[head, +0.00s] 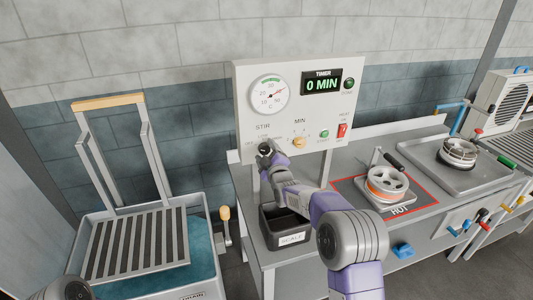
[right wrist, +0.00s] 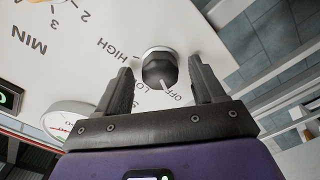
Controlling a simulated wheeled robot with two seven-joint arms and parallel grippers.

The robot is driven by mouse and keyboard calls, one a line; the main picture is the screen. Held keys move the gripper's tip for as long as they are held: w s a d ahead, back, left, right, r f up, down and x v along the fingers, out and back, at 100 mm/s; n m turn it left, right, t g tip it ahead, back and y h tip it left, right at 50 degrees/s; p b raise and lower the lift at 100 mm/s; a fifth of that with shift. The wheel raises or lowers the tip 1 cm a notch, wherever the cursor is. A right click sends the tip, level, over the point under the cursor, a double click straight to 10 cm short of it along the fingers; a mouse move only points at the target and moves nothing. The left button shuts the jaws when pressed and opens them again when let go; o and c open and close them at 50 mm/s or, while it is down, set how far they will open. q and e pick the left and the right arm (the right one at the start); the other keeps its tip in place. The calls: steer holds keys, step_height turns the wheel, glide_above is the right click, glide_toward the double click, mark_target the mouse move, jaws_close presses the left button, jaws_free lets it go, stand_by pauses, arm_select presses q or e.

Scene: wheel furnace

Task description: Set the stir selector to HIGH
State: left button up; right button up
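The stir selector (right wrist: 158,70) is a dark round knob on the white control panel (head: 245,115). In the right wrist view the labels HIGH, LOW and OFF stand around it, partly covered by a finger. Its pale pointer line is towards the OFF label. My right gripper (right wrist: 161,68) is open, with one dark finger on each side of the knob and gaps visible between them. In the head view my right gripper (head: 266,150) is at the panel's lower left and hides most of the knob. My left gripper is not in view.
The panel also carries a round dial (head: 270,95), a timer display (head: 321,84), a MIN knob (head: 299,142), a green button (head: 324,133) and a red heat switch (head: 342,130). A black scale bin (head: 290,239) is below my right arm. A hot plate (head: 410,209) lies to the right.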

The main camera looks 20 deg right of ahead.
steer(key=c, duration=1)
steer(key=shift+o, duration=0.2)
steer(key=shift+f+m+b, duration=0.15)
steer(key=shift+m+b, duration=0.65)
steer(key=shift+b, duration=0.35)
steer(key=m+b, duration=0.7)
steer(key=m, duration=0.2)
steer(key=shift+b, duration=0.3)
steer(key=m+b, duration=0.2)
steer(key=m, duration=0.1)
steer(key=shift+m, duration=0.3)
steer(key=m+b, duration=0.1)
steer(key=m, duration=0.2)
steer(key=shift+m, duration=0.3)
steer(key=m+b, duration=0.1)
steer(key=m, duration=0.3)
steer(key=shift+b, duration=0.4)
steer(key=shift+m+b, duration=0.4)
steer(key=shift+m, duration=1.7)
steer(key=shift+r, duration=0.2)
